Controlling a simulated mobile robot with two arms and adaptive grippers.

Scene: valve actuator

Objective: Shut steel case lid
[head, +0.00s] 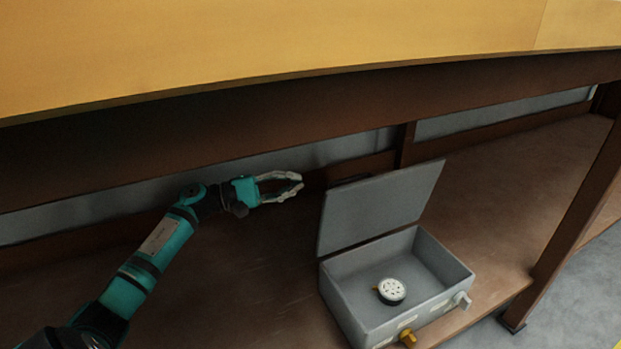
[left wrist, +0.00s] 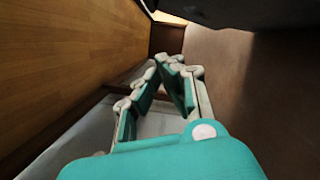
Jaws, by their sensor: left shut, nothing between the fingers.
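The grey steel case (head: 345,302) sits on the brown shelf at the lower right of the head view. Its lid (head: 380,207) stands open, tilted up from the case's back left edge. A round white part (head: 391,291) lies inside the case. My left gripper (head: 299,182) is just left of the lid's upper part, apart from it in the picture. It is shut and empty, its fingers pointing right. Its fingers also show in the left wrist view (left wrist: 178,66). My right gripper is not in view.
A yellow panel (head: 260,50) and a brown beam (head: 230,135) hang over the shelf (head: 250,270). A brown post (head: 575,225) stands right of the case. The shelf left of the case is clear.

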